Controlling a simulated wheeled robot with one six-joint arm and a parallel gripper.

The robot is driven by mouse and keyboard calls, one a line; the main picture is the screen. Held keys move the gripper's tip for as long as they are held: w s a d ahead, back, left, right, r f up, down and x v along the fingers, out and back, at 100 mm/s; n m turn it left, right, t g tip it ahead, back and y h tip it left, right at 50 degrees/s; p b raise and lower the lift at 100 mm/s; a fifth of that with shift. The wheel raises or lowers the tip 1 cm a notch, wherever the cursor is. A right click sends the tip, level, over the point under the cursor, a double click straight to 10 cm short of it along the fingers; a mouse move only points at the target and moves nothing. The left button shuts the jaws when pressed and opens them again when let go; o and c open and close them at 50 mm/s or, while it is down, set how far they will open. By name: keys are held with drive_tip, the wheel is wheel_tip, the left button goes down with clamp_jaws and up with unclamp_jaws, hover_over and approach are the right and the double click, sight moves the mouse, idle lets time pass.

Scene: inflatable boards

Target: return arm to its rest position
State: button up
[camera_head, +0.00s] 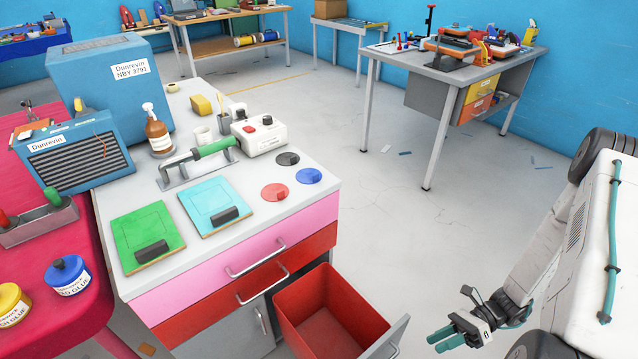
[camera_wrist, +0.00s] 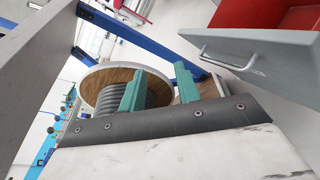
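My gripper (camera_head: 434,343) is low at the bottom right in the head view, out over the floor to the right of the open red drawer. Its two teal fingers stand apart with nothing between them. In the wrist view the gripper (camera_wrist: 160,69) also shows open, with a round wooden-topped spool (camera_wrist: 95,88) behind the fingers. My white arm is folded down beside my body at the right edge of the head view. I cannot tell how far the spool is from the fingertips.
The red drawer (camera_head: 300,296) is pulled out from the white-topped cabinet (camera_head: 290,222), left of my gripper. Its grey front (camera_wrist: 275,55) shows in the wrist view. A grey workbench (camera_head: 450,75) with tools stands at the back right. The floor (camera_head: 420,230) between is mostly clear.

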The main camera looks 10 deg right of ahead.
drive_tip(key=w+d+r+n+g+h, duration=0.15)
drive_tip(key=r+n+h, duration=0.4)
drive_tip(key=r, duration=0.75)
drive_tip(key=w+r+n+g+h, duration=0.2)
drive_tip(key=r+n+h, duration=0.1)
drive_tip(key=r+n, duration=0.75)
drive_tip(key=s+a+r+n+t+h, duration=0.2)
drive_tip(key=a+r+n, duration=0.1)
drive_tip(key=r, duration=0.5)
drive_tip(key=s+a+r+n+t+h, duration=0.2)
drive_tip(key=s+a+r+t, duration=0.1)
drive_tip(key=r, duration=0.5)
drive_tip(key=s+a+r+n+t+h, duration=0.3)
drive_tip(key=r, duration=0.5)
drive_tip(key=shift+a+n, duration=0.3)
drive_tip(key=shift+s+r, duration=0.1)
